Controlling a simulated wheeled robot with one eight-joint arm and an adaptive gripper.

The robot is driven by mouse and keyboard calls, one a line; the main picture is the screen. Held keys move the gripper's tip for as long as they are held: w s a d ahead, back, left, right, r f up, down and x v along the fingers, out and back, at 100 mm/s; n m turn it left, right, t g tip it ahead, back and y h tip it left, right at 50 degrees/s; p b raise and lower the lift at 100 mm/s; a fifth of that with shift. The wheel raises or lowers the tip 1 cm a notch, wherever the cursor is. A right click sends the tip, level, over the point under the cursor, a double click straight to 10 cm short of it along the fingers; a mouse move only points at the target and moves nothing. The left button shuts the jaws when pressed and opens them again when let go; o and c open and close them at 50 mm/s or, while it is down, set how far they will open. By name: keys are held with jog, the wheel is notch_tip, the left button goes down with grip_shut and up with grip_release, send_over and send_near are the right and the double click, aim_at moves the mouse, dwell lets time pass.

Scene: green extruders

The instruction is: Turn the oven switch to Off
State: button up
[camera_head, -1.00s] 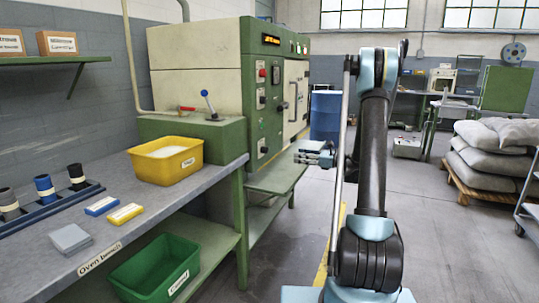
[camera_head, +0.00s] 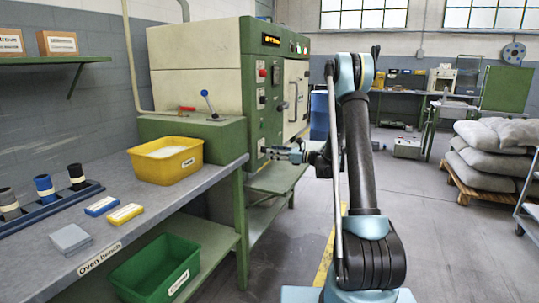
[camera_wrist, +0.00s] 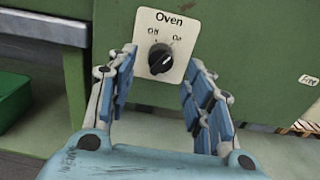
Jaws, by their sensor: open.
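The oven switch (camera_wrist: 160,58) is a black round knob on a white plate (camera_wrist: 184,26) marked "Oven", with "Off" upper left and "On" upper right. Its ridge looks tilted toward the "On" side. In the wrist view my gripper (camera_wrist: 161,72) is open, with one blue-padded finger on each side of the plate and nothing between them. The fingers appear apart from the knob. In the head view my gripper (camera_head: 288,154) is at the lower front of the green and cream oven (camera_head: 198,73), where the switch is too small to make out.
A green shelf (camera_head: 277,178) juts out below my gripper. The bench (camera_head: 210,180) at left holds a yellow bin (camera_head: 166,170). A green bin (camera_head: 150,277) sits under it. Sacks (camera_head: 480,165) lie on a pallet at right. The floor between is clear.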

aim_at(265, 150)
jog(key=shift+x, duration=1.65)
